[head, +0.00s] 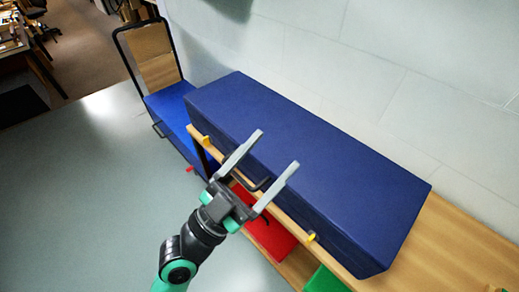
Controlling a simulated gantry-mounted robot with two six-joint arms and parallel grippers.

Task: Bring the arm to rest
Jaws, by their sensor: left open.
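My left gripper (267,155) is in the middle of the head view, at the end of my dark and green arm that rises from the lower left. Its two grey fingers are spread apart with nothing between them. They point up and to the right, in front of the long dark blue case (310,150) in the picture. I cannot tell whether they touch it. My right gripper is not in view.
The blue case lies on a wooden bench (450,245) with yellow tabs along its edge. A red item (268,238) and a green item (325,281) show below. A blue box with an upright dark frame (165,105) stands behind. Grey floor (75,200) is clear at left.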

